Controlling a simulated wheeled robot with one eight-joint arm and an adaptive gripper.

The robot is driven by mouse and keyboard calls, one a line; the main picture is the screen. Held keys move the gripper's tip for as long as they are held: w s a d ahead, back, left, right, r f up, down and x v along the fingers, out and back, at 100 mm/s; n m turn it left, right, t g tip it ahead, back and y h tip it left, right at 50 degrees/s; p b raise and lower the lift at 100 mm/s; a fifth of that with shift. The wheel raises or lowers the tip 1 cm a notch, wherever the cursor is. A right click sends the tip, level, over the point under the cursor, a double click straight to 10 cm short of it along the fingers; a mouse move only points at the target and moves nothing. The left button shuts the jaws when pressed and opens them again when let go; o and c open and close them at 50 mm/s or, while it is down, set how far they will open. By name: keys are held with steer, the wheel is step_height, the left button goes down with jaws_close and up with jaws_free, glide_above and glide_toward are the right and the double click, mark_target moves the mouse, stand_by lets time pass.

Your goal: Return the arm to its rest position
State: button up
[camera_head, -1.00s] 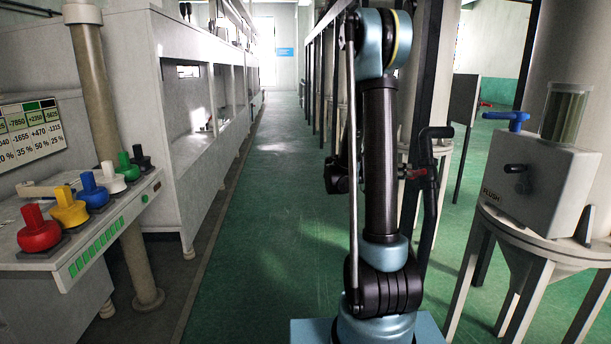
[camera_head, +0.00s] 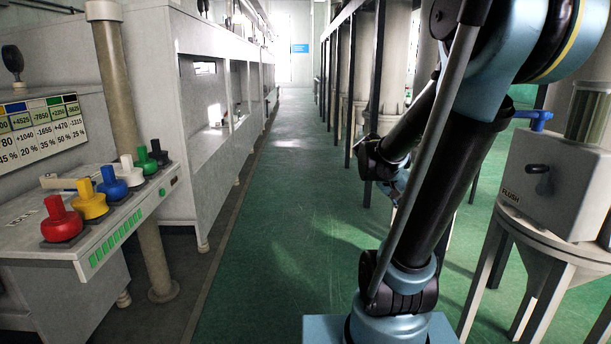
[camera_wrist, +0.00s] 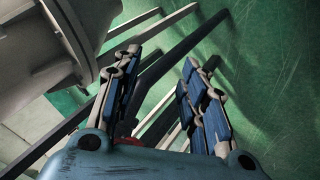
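My arm (camera_head: 440,190) rises from its blue base at the lower right of the head view, leans right and folds back down at the top. Its far part hangs behind the leaning link, which hides some of it. My gripper (camera_wrist: 163,68) shows in the wrist view with its two blue-padded fingers spread apart and nothing seen between their tips. A small red patch shows low between the finger bases, and I cannot tell what it is. The gripper points down toward the green floor (camera_wrist: 255,70), close to a grey rounded vessel (camera_wrist: 45,45) and dark legs.
A console with red (camera_head: 61,220), yellow (camera_head: 91,200), blue, white and green knobs stands at left, before a long white machine (camera_head: 190,130). A flush box (camera_head: 555,185) on a legged stand is at right, near my arm. The green aisle (camera_head: 290,200) is clear.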

steer(key=s+a+f+n+y, duration=0.2)
steer(key=s+a+f+y, duration=0.1)
steer(key=s+a, duration=0.3)
steer(key=s+a+f+n+y, duration=0.3)
steer(key=s+a+f+y, duration=0.1)
steer(key=s+a, duration=0.3)
steer(key=shift+a+t+y, duration=0.4)
steer(key=shift+a, duration=0.3)
steer(key=shift+f, duration=0.1)
